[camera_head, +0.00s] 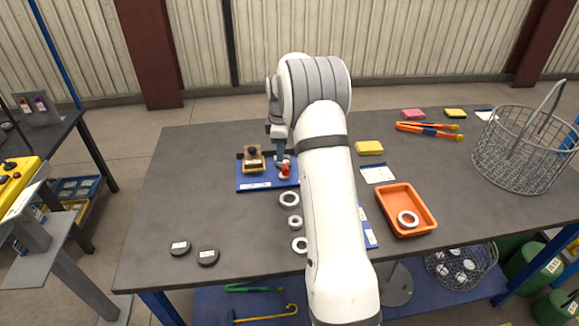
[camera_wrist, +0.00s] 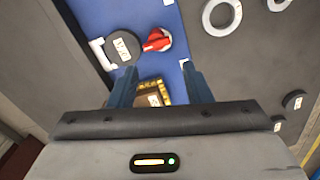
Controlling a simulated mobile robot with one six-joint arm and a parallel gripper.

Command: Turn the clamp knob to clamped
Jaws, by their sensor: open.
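The clamp knob appears to be the red knob (camera_head: 285,170) on a pale round base, on the blue plate (camera_head: 246,185) left of my arm. In the wrist view the red knob (camera_wrist: 157,40) shows clearly, with its narrow end pointing left. My gripper (camera_head: 281,157) is beside the knob in the head view and partly hidden by my arm. In the wrist view my gripper (camera_wrist: 158,69) has its fingers apart with nothing held. The knob lies just beyond the fingertips in that picture; I cannot tell the height gap. Any clamped mark is unreadable.
A brown and yellow block (camera_head: 253,164) with a black top sits on the plate beside the knob. A labelled black disc (camera_wrist: 124,46) is close to the knob. White rings (camera_head: 289,199) lie in front.

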